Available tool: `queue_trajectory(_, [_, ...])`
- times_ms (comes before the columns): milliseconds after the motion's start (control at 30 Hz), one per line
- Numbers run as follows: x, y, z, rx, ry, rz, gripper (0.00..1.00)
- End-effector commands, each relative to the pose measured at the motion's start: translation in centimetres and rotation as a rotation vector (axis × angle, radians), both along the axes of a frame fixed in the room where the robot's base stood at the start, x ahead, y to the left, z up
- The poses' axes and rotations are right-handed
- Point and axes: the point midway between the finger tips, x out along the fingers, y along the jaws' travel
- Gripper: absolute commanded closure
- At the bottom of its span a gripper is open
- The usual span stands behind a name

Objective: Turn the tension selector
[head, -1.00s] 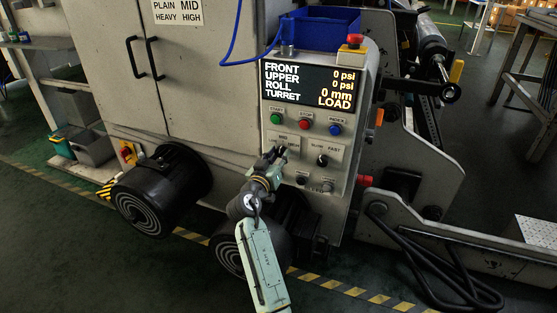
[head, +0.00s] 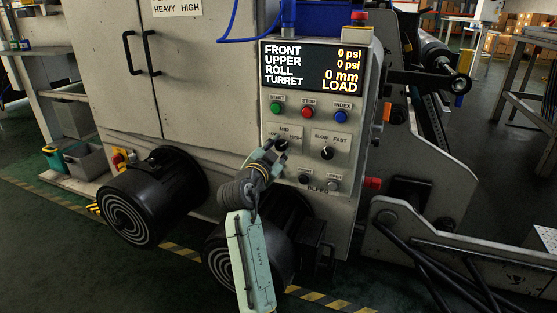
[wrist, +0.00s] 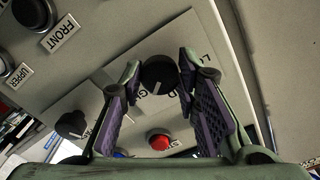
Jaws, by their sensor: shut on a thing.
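The tension selector is a black round knob (wrist: 160,75) on a light plate (wrist: 196,50) with partly hidden lettering. In the head view the knob (head: 282,143) sits below the MID mark, between the low and high marks. My gripper (wrist: 158,72) is shut on the knob, with a purple-padded finger on each side of it. In the head view my gripper (head: 274,148) reaches up to the panel from below and covers part of the plate. I cannot tell which mark the knob points to.
The slow/fast knob (head: 327,153) is close on the right. Start (head: 276,108), red stop (head: 307,112) and blue index (head: 341,117) buttons sit above. The display (head: 311,68) reads LOAD.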

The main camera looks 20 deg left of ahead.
Motion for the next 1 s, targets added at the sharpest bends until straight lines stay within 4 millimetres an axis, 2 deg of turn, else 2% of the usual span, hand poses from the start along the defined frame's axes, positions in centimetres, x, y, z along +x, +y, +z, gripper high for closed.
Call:
queue_trajectory(300, [0.01, 0.05, -0.13, 0.130, -0.004, 0.001, 0.99])
queue_trajectory(867, [0.02, 0.06, 0.06, 0.158, -0.005, 0.000, 0.99])
queue_trajectory(900, [0.02, 0.06, 0.06, 0.158, -0.005, 0.000, 0.69])
queue_trajectory(1000, [0.02, 0.04, 0.06, 0.158, -0.005, 0.000, 0.62])
